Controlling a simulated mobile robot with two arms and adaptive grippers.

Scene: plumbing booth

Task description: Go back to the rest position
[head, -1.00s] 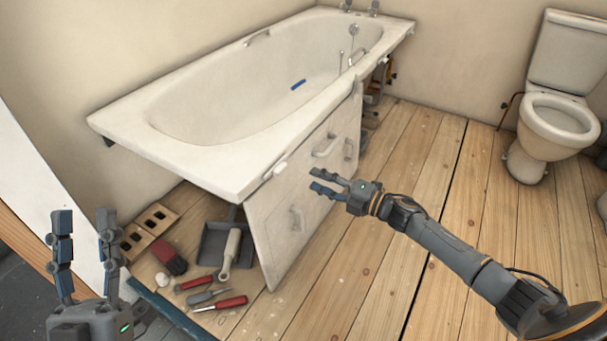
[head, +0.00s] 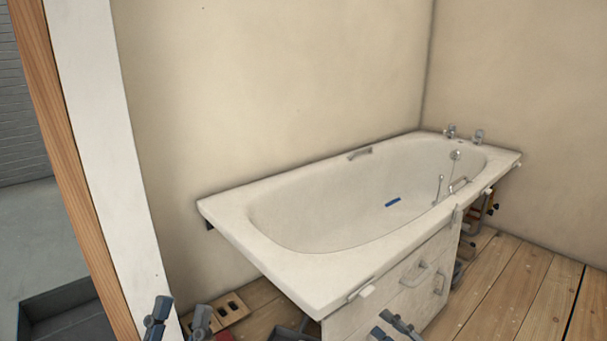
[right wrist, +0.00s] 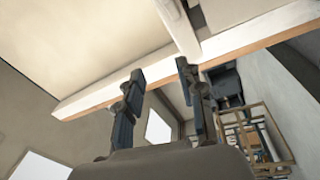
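My left gripper (head: 179,320) is at the bottom edge of the head view, left of the bath's near end. Its two fingertips stand apart with nothing between them. My right gripper (head: 394,325) is at the bottom edge, in front of the white bath panel (head: 420,265); only its fingers show. In the right wrist view its fingers (right wrist: 160,72) are spread and empty. That camera faces upward to a white beam and the booth's upper part. Both arms are mostly out of view.
The white bath (head: 255,270) stands along the wall, with a blue object (head: 393,202) inside. A perforated brick (head: 232,308) lies on the floor by its near end. A white and wooden wall edge (head: 110,150) rises at the left. Wooden floorboards (head: 510,290) are clear at the right.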

